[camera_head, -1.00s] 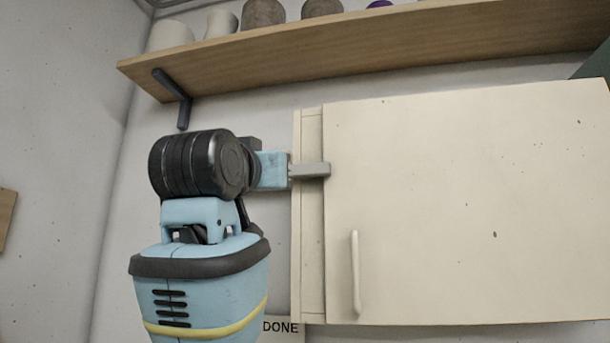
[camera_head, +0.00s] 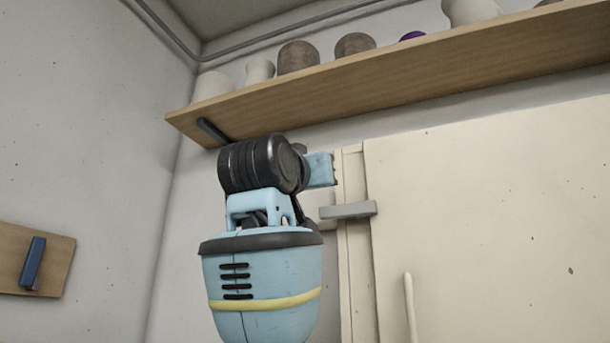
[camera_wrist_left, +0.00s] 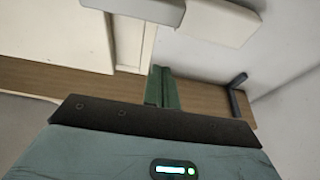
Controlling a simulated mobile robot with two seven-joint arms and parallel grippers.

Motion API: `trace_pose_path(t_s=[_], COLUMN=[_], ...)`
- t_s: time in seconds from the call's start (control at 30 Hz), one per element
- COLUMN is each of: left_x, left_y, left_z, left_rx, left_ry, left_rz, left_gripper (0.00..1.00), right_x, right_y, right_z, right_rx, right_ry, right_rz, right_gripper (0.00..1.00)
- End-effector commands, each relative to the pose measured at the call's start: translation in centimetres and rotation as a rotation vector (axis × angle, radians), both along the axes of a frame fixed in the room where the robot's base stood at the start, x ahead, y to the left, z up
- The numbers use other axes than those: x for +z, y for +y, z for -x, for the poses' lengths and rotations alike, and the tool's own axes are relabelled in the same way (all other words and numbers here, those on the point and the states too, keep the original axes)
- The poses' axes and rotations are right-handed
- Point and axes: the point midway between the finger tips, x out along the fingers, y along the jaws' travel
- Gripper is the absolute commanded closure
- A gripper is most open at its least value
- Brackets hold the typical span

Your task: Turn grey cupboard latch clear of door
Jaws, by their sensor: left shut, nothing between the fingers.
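The grey latch (camera_head: 350,210) is a short bar lying level across the cupboard's left frame strip. Its right end overlaps the left edge of the cream door (camera_head: 490,210), which looks shut. In the left wrist view the latch (camera_wrist_left: 140,9) shows at the top edge, partly cut off. My left gripper (camera_head: 332,169) is just above and left of the latch, apart from it. Its fingers (camera_wrist_left: 162,88) are together and empty in the left wrist view. In the head view my wrist hides part of the wall behind. My right gripper is in neither view.
A wooden shelf (camera_head: 400,75) with several pots runs just above my left arm, held by a dark bracket (camera_head: 212,131). A pale door handle (camera_head: 410,308) stands lower right. A wooden board with a blue piece (camera_head: 33,263) hangs on the left wall.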

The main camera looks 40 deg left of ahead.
Motion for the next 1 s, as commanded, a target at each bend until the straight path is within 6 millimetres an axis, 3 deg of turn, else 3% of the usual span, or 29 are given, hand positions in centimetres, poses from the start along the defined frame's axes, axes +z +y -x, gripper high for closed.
trace_pose_path(t_s=[0.3, 0.7, 1.0], left_x=[1.2, -2.3, -2.9], left_y=[0.8, 0.7, 0.7], left_z=[-3.0, -3.0, -3.0], left_rx=[0.000, 0.000, 0.000], left_ry=[0.000, -0.001, -0.001], left_rz=[0.000, 0.000, 0.000], left_gripper=[1.00, 1.00, 1.00], right_x=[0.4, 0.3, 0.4], right_y=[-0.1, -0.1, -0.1], right_z=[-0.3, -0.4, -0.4], right_rx=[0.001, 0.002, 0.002], right_ry=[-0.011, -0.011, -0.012], right_rz=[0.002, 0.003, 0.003], right_gripper=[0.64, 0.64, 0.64])
